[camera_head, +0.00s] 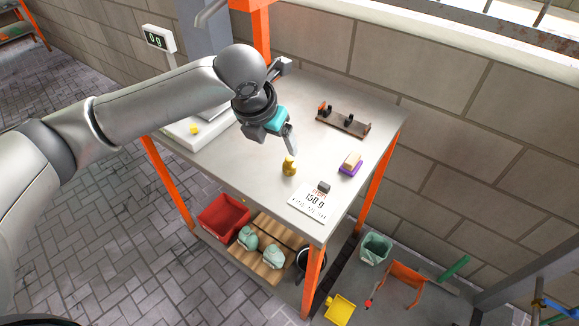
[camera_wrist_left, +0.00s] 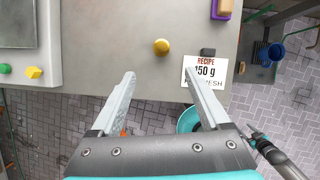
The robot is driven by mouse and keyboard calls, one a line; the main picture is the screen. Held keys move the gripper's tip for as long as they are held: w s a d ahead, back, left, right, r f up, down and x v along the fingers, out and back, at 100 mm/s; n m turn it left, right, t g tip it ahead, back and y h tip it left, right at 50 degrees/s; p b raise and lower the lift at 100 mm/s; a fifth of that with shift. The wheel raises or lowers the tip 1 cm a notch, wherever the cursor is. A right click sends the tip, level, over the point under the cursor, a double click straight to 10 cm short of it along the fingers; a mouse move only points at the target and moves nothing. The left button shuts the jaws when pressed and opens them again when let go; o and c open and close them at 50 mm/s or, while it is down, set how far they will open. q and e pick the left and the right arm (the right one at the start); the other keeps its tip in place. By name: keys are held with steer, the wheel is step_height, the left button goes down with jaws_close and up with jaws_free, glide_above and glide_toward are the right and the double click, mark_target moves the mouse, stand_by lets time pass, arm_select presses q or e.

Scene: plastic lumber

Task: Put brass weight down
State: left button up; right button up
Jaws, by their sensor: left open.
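The small yellow brass weight (camera_head: 289,165) stands on the grey tabletop, left of the recipe card (camera_head: 314,201), which reads 150 g. In the left wrist view the weight (camera_wrist_left: 161,46) shows from above, beyond the fingertips and between their lines. My left gripper (camera_head: 290,148) is open and empty, close to the weight; in the wrist view its two fingers (camera_wrist_left: 160,74) are spread apart with nothing between them. What looks like part of my right arm shows at the lower right of the wrist view, its jaws too small to read.
A white scale (camera_head: 185,133) with a yellow piece on it stands at the left; its display (camera_head: 158,39) reads 0 g. A purple-based brush or block (camera_head: 351,164) and a dark rack (camera_head: 343,121) stand at the right. A red bin (camera_head: 223,216) is below.

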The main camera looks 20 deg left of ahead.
mark_target(287, 162)
arm_select(q)
steer(key=b+x, duration=0.1)
steer(key=x, duration=0.6)
steer(key=shift+w+d+f+b, duration=0.1)
steer(key=shift+w+f+b, duration=0.05)
steer(key=shift+f+b, duration=0.2)
steer(key=b+x, duration=0.1)
steer(key=x, duration=0.4)
steer(key=shift+d+r+b, duration=0.1)
steer(key=shift+d+b, duration=0.05)
steer(key=shift+b, duration=0.2)
steer(key=shift+w, duration=0.1)
jaws_close()
steer(key=shift+r, duration=0.1)
